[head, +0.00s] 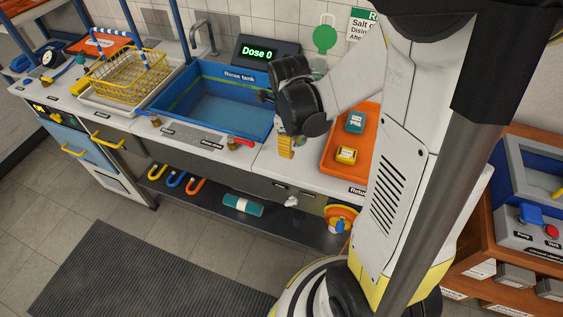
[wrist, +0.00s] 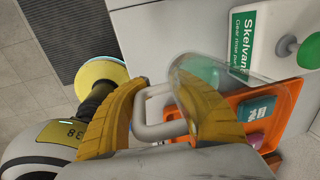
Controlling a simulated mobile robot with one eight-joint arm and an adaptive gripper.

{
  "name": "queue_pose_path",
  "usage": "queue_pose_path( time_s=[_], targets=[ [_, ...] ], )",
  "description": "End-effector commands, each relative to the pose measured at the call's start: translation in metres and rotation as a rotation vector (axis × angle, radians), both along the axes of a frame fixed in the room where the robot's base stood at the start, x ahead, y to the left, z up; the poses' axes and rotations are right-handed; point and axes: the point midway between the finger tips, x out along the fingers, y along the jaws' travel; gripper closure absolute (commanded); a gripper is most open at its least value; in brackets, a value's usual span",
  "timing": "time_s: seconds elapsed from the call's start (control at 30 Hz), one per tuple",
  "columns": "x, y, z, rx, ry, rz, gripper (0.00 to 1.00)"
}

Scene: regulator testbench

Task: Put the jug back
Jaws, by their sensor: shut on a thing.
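The jug (wrist: 238,68) is clear, with a pale grey handle (wrist: 157,131), and shows in the wrist view. My gripper (wrist: 160,98) has its yellow fingers on either side of the handle and is shut on it. In the head view my gripper (head: 286,146) is over the counter between the rinse tank and the orange tray. The jug is mostly hidden there behind my wrist and arm. I cannot tell whether its base touches the counter.
A blue rinse tank (head: 166,96) is left of my gripper. A yellow wire basket (head: 128,79) stands further left. The Dose 0 display (head: 262,52) is behind.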

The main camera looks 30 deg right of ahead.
Motion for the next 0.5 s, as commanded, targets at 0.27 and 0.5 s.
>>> queue_pose_path(
  time_s=[0.27, 0.5],
  targets=[
    [0.013, 0.025, -0.018, -0.001, 0.001, 0.002, 1.0],
    [0.013, 0.024, -0.049, -0.001, 0.001, 0.001, 1.0]
  ],
)
